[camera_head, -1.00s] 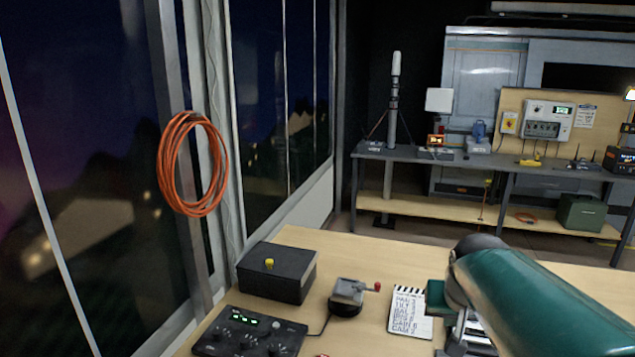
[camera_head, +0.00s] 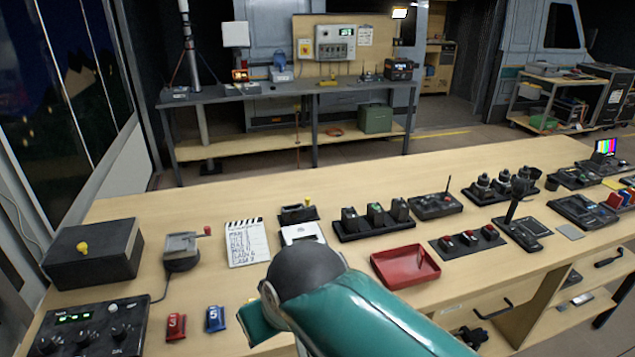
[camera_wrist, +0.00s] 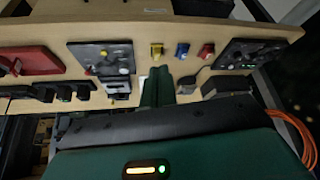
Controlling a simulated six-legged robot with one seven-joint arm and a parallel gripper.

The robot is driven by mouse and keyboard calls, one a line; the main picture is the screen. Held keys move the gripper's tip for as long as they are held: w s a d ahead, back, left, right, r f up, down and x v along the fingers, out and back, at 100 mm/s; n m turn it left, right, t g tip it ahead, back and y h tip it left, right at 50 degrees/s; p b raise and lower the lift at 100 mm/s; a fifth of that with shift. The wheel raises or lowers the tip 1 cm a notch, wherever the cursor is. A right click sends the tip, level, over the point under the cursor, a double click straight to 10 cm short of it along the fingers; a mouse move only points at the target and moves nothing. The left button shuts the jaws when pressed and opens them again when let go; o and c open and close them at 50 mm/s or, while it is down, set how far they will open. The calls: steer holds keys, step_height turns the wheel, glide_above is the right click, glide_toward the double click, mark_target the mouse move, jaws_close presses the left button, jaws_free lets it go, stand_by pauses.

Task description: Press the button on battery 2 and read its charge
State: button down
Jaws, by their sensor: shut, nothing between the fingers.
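Several battery-like black blocks with green tops stand in a black holder (camera_head: 375,227) at the middle of the bench in the head view. I cannot read any number on them, so I cannot tell which is battery 2. Black blocks in a holder also show at the left edge of the wrist view (camera_wrist: 48,92). My gripper (camera_wrist: 159,80) is shut and empty, pointing over the bench in the wrist view. In the head view my teal arm reaches in from the bottom; it stands left of the holder and apart from it.
A red tray (camera_head: 405,266) lies in front of the holder. The bench (camera_head: 340,252) has bare strips between things.

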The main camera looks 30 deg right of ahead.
stand_by(0.5)
steer(key=c, duration=1.8)
jaws_free()
steer(key=shift+c, duration=0.2)
steer(key=o, duration=0.3)
steer(key=shift+w+d+r, duration=0.2)
steer(key=shift+w+r, duration=0.05)
steer(key=shift+w, duration=0.05)
steer(key=o, duration=1.5)
steer(key=w+d+r+m+h, duration=0.1)
steer(key=w+d+r, duration=0.3)
steer(key=w, duration=0.3)
steer(key=shift+w+d+r, duration=0.15)
steer(key=shift+w+d, duration=0.1)
steer(key=shift+d, duration=0.6)
steer(key=shift+o, duration=0.2)
steer(key=w+d+r+g+h, duration=0.1)
steer(key=w+d+r, duration=0.1)
steer(key=w+d, duration=0.6)
steer(key=shift+d+r+m, duration=0.25)
steer(key=shift+d+m, duration=0.15)
steer(key=shift+d, duration=0.5)
steer(key=w+d+f+m+g+h, duration=0.1)
steer(key=w+d+f, duration=0.15)
steer(key=d, duration=1.05)
steer(key=w+d+f+m+g, duration=0.1)
steer(key=w+d, duration=0.2)
steer(key=d, duration=1.1)
steer(key=x, duration=1)
steer(key=shift+w, duration=0.4)
